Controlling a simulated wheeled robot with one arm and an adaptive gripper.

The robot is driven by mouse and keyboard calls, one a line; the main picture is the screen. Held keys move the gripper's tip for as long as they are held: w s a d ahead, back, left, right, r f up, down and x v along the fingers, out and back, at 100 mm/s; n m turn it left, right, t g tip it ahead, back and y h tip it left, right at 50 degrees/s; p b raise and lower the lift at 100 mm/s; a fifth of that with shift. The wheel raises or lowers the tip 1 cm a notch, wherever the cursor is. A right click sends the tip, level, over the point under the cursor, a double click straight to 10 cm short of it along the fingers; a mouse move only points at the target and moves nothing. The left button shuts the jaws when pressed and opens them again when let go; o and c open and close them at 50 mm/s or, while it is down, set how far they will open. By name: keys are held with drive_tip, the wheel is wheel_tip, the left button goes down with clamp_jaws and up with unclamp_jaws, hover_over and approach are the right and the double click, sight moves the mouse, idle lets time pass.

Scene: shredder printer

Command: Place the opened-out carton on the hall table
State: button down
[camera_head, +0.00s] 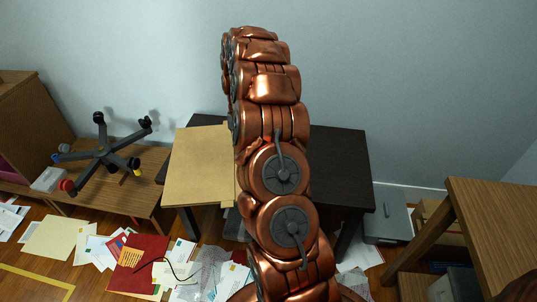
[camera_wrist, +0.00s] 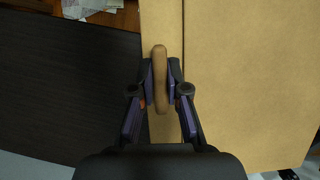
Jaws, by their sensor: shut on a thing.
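The opened-out carton (camera_head: 198,168) is a flat tan sheet over the left part of the dark hall table (camera_head: 341,165), with its near edge past the table's front edge. In the wrist view the carton (camera_wrist: 245,75) fills the right side, with a seam along it, and the dark tabletop (camera_wrist: 65,85) shows at left. My gripper (camera_wrist: 161,85) is shut on an upright, rounded brown strip at the carton's left part. I cannot tell whether the carton rests on the tabletop or hangs just above it. In the head view my arm hides the gripper and the table's middle.
A low wooden table (camera_head: 140,190) with an upturned chair base (camera_head: 105,153) stands at left. Papers and a red folder (camera_head: 138,262) litter the floor. A grey box (camera_head: 386,217) and a wooden table (camera_head: 490,215) are at right. The tabletop's right part is bare.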

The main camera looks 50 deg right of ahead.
drive_tip(key=s+a+f+m+t+b, duration=0.15)
drive_tip(key=s+f+m+t, duration=0.35)
drive_tip(key=m, duration=0.6)
drive_tip(key=s+a+f+m+t+p, duration=0.1)
drive_tip(key=s+a+f+m+t, duration=0.1)
drive_tip(key=s+m, duration=0.7)
drive_tip(key=shift+m+h, duration=0.3)
drive_tip(key=shift+m, duration=0.2)
drive_tip(key=w+d, duration=0.4)
drive_tip(key=w+d+f+b, duration=0.1)
drive_tip(key=w+d, duration=0.2)
drive_tip(key=w, duration=0.1)
drive_tip(key=w+d+f, duration=0.1)
drive_tip(key=w+d, duration=0.3)
drive_tip(key=shift+w+d, duration=0.15)
drive_tip(key=shift+d, duration=0.15)
drive_tip(key=shift+d+f+b, duration=0.1)
drive_tip(key=shift+f+b, duration=0.3)
drive_tip(key=shift+f, duration=1.35)
drive_tip(key=c, duration=1.2)
unclamp_jaws()
